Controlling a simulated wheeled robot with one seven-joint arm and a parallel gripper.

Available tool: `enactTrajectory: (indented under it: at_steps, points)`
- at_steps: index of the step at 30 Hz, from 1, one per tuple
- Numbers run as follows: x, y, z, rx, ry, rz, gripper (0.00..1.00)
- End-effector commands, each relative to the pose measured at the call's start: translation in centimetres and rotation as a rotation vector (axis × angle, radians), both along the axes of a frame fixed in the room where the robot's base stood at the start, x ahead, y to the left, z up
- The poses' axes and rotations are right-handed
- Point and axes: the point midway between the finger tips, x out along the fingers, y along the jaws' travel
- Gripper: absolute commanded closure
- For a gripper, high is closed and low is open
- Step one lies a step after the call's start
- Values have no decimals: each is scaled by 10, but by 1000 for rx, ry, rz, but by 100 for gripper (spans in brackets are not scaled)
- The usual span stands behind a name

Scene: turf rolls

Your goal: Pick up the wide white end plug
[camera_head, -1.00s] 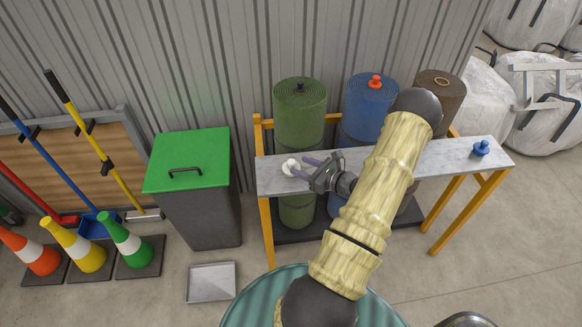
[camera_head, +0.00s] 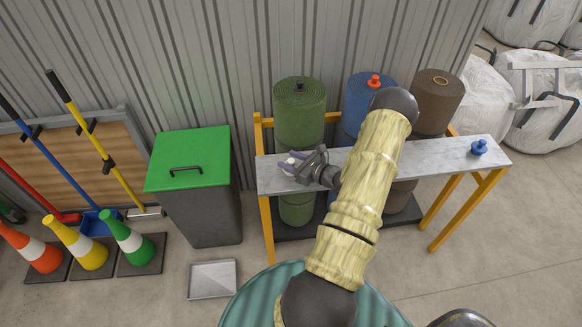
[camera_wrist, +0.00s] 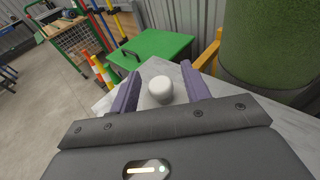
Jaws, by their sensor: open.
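The white end plug (camera_wrist: 160,90) stands on the grey bench top near its left end, with its rounded top showing in the wrist view. In the head view the plug (camera_head: 291,161) is partly hidden by my gripper. My gripper (camera_head: 287,165) is open, with its two purple fingers on either side of the plug. In the wrist view the fingers (camera_wrist: 160,90) lie left and right of the plug, with a gap visible on each side. The plug's lower part is not clear in either view.
The bench (camera_head: 430,157) has a blue plug (camera_head: 479,147) near its right end. Green (camera_head: 299,120), blue (camera_head: 360,100) and brown (camera_head: 437,95) rolls stand behind it, the blue one topped by a red plug (camera_head: 375,81). A green-lidded bin (camera_head: 190,155) stands left.

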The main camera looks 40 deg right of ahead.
Motion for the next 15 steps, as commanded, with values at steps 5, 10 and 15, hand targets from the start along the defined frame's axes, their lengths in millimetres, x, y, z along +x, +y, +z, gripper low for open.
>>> enactTrajectory:
  at_steps: [5,10,15]
  points:
    - [0,0,0,0,0,0,53]
    - [0,0,0,0,0,0,61]
    - [0,0,0,0,0,0,94]
